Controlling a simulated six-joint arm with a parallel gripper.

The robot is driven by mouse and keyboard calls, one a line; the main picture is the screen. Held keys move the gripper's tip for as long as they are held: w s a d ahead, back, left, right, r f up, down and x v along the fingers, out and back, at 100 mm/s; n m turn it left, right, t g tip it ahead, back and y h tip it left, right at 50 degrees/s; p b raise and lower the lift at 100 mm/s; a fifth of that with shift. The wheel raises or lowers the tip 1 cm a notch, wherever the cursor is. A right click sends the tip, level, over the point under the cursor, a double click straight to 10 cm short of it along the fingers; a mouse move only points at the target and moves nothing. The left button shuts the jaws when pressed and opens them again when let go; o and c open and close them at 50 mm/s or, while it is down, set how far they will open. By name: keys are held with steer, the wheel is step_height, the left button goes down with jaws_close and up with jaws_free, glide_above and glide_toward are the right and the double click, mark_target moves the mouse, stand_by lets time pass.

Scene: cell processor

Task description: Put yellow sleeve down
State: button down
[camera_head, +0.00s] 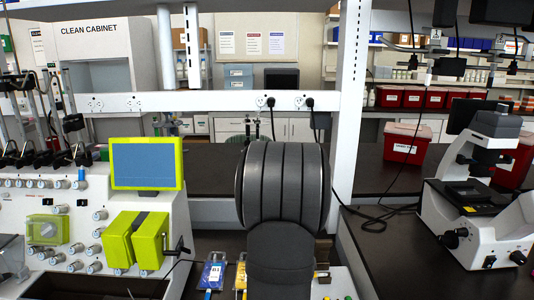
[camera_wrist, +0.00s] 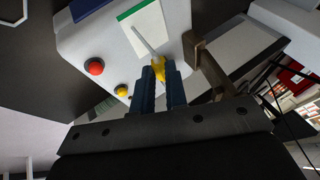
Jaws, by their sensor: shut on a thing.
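In the wrist view, my gripper (camera_wrist: 159,72) has two dark blue fingers shut on a small yellow piece, which I take to be the yellow sleeve (camera_wrist: 158,67). A thin pale rod (camera_wrist: 143,40) extends from it toward the top of the picture. The sleeve is over or close to a white panel; I cannot tell whether it touches. In the head view my own arm hides the gripper and the held piece. A flat item with yellow on it (camera_head: 241,274) shows just left of my arm, partly hidden.
The white panel (camera_wrist: 75,45) carries a red button (camera_wrist: 94,67), a yellow button (camera_wrist: 121,90) and a green-edged white area. A brown bracket (camera_wrist: 200,62) stands close right of the fingers.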

steer(key=v, duration=1.4)
steer(key=shift+w+f+g+h, duration=2.5)
steer(key=shift+w+f+h, duration=1.6)
steer(key=shift+f, duration=2.1)
steer(key=shift+n, duration=0.4)
steer(key=x, duration=0.6)
steer(key=w+a+r+n+t+y, duration=0.2)
steer(key=a+r+n+t+y, duration=0.6)
steer(key=a+n+t, duration=0.4)
steer(key=shift+n+y, duration=0.5)
steer(key=shift+n, duration=0.8)
steer(key=shift+a, duration=0.15)
